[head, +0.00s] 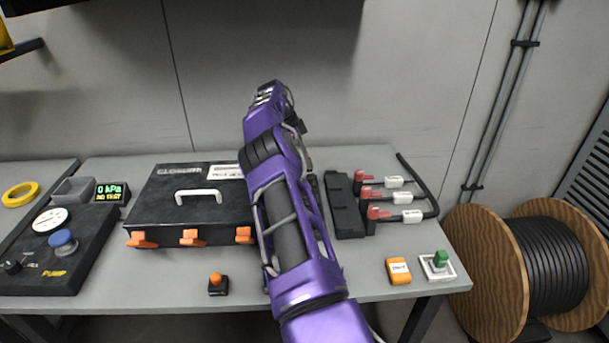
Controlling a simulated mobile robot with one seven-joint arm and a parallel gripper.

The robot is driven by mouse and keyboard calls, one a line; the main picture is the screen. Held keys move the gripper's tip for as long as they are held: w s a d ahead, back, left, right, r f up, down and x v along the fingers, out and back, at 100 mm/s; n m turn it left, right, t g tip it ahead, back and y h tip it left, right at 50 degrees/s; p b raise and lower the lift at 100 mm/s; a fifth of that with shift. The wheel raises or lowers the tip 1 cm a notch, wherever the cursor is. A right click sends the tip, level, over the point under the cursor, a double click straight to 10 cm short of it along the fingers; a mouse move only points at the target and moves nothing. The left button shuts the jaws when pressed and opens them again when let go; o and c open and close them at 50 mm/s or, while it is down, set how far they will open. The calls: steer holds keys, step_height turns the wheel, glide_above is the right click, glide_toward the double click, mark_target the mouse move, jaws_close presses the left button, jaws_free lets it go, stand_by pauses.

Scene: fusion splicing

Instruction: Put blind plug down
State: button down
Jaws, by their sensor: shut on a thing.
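My purple arm rises from the bottom of the head view across the middle of the table. My gripper is hidden behind the arm, so its fingers and anything in them do not show. I cannot make out a blind plug for certain. A green block-like piece (440,259) stands upright on a small white square base (430,273) near the table's front right corner. A small black block with an orange top (217,284) stands near the front edge, left of my arm.
A closed black case (160,204) with orange latches lies left of my arm. A black pump panel (75,265) is at far left. A black holder with several red-and-white connectors (378,214) and an orange box (398,271) are at right. The front strip between the black block and orange box is partly bare.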

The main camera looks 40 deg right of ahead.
steer(key=shift+f, duration=2.8)
steer(key=shift+f, duration=0.15)
steer(key=shift+c, duration=1.4)
jaws_free()
steer(key=p+v, duration=0.1)
steer(key=v, duration=1.1)
